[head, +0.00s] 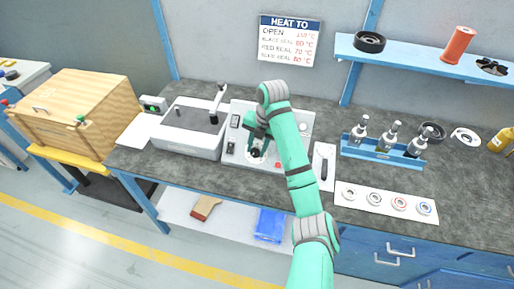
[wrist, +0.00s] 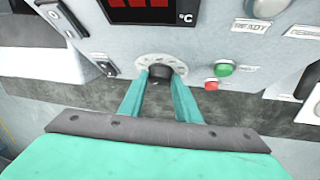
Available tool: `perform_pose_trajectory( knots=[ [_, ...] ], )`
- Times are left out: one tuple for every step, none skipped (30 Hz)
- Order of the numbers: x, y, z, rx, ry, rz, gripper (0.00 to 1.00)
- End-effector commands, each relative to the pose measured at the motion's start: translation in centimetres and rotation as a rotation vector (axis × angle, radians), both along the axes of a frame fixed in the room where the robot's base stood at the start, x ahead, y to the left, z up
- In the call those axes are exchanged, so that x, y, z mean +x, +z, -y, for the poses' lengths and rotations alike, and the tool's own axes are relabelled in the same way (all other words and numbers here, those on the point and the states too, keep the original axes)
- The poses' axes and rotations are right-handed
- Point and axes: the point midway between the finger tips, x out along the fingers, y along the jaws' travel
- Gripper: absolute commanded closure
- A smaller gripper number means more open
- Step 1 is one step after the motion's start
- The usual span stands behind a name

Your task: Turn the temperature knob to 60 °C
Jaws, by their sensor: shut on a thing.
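The temperature knob (wrist: 160,70) is a dark round knob on a pale dial ring on the grey control panel (wrist: 215,45). In the wrist view my gripper (wrist: 160,76) has its two teal fingers on either side of the knob, shut on it. The knob's pointer and the dial marks are too small to read. A dark display (wrist: 150,10) with red digits and "°C" sits above the knob; its digits are cut off by the frame's top. In the head view my gripper (head: 256,152) reaches down to the panel, and my arm hides part of the panel.
A green button (wrist: 224,70) and a red button (wrist: 211,85) sit right of the knob. A "HEAT TO" sign (head: 289,40) hangs on the wall. A blue rack (head: 383,150) with bottles and a white strip of rings (head: 385,200) lie to the right.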

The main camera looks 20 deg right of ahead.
Motion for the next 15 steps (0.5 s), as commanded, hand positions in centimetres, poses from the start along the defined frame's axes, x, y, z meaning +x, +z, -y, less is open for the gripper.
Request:
perform_pose_trajectory(
  knots=[
    [-0.17, -0.21, 0.29, -0.003, -0.006, -0.006, 0.92],
    [-0.16, -0.21, 0.28, -0.003, -0.006, -0.006, 0.92],
    [-0.16, -0.22, 0.28, -0.003, -0.006, -0.006, 0.92],
    [-0.17, -0.22, 0.27, -0.003, -0.006, -0.006, 0.92],
    [-0.17, -0.22, 0.27, -0.003, -0.006, -0.006, 0.65],
    [-0.17, -0.22, 0.26, -0.003, -0.006, -0.006, 0.56],
    [-0.16, -0.2, 0.23, -0.002, -0.005, -0.005, 0.51],
    [-0.14, -0.19, 0.21, -0.002, -0.005, -0.005, 0.51],
    [-0.12, -0.16, 0.18, -0.001, -0.004, -0.005, 0.51],
    [-0.11, -0.15, 0.15, -0.001, -0.003, -0.005, 0.51],
    [-0.1, -0.14, 0.13, -0.001, -0.003, -0.004, 0.51],
    [-0.09, -0.13, 0.11, -0.001, -0.003, -0.003, 0.51],
    [-0.08, -0.11, 0.09, -0.001, -0.002, -0.003, 0.51],
    [-0.07, -0.1, 0.09, -0.001, -0.002, -0.002, 0.51],
    [-0.06, -0.07, 0.08, -0.001, -0.002, -0.002, 0.51]
  ],
)
